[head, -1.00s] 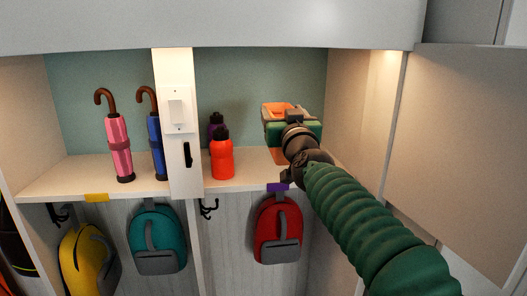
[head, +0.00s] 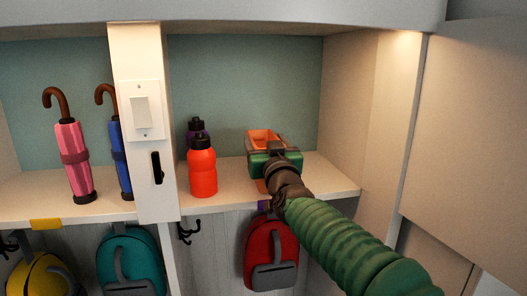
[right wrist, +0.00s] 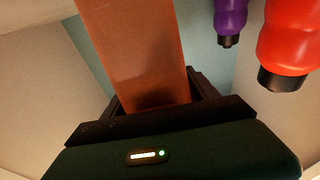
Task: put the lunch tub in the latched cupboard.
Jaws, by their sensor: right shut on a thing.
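The orange lunch tub (head: 264,136) is in my right gripper (head: 274,155), over the right part of the shelf, to the right of the bottles. In the right wrist view the tub (right wrist: 135,45) stands up between the fingers, which are shut on it. The gripper hides much of the tub, so I cannot tell whether it touches the shelf. An orange patch shows at the shelf's front edge just below the gripper. A large beige panel (head: 468,130), seemingly an open door, stands to the right of this compartment. My left gripper is not in view.
A red bottle (head: 202,168) and a purple bottle (head: 196,127) stand left of the gripper. A post with a switch (head: 142,110) divides the shelf (head: 325,180). Umbrellas (head: 75,160) stand beyond it. A red backpack (head: 271,250) hangs below. The shelf's right end looks clear.

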